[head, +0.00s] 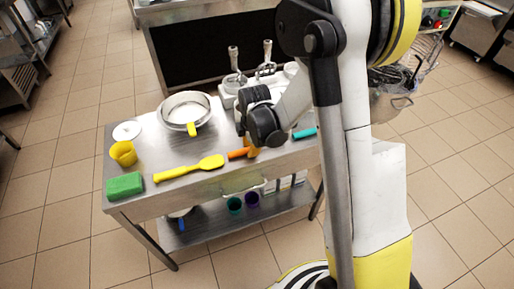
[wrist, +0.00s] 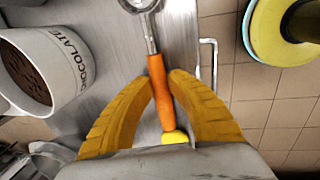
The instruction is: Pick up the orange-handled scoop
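The handle runs between the fingers toward the palm. The scoop's bowl is only partly in view at the top edge. In the head view my wrist hangs over the right part of the metal table (head: 222,180) and hides most of the gripper and scoop.
A tub marked chocolate (wrist: 45,62) stands close left of my gripper. On the table are a yellow spatula (head: 190,169), green block (head: 125,186), yellow cup (head: 123,153), metal bowl (head: 185,108) and a teal handle (head: 304,133). Cups stand on the lower shelf.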

